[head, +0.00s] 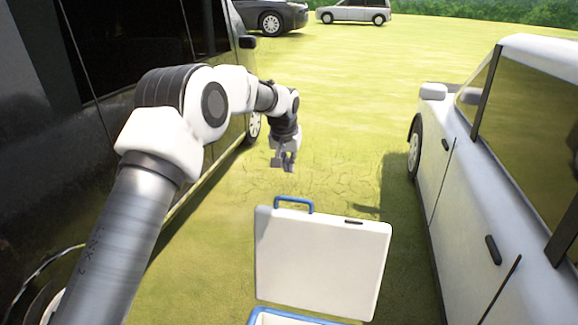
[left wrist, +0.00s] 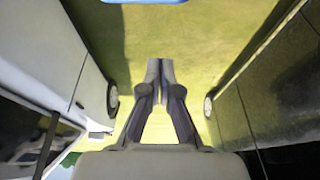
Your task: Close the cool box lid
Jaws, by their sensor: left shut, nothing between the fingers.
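The cool box lid (head: 322,262) is a white panel standing raised, with a blue handle (head: 294,203) on its top edge. Below it, the blue rim of the cool box (head: 285,318) shows at the bottom edge of the head view; the rest of the box is out of frame. My left gripper (head: 287,165) is above and beyond the lid's top edge, apart from the handle. In the left wrist view its fingers (left wrist: 161,85) are shut together and empty. A blue edge (left wrist: 145,1) shows at the top of that view. My right gripper is not in view.
A dark van (head: 95,110) stands close on the left beside my left arm. A white car (head: 470,190) stands on the right. Open grass (head: 335,110) lies between them. Two more cars, one dark (head: 272,16) and one silver (head: 353,11), are parked far back.

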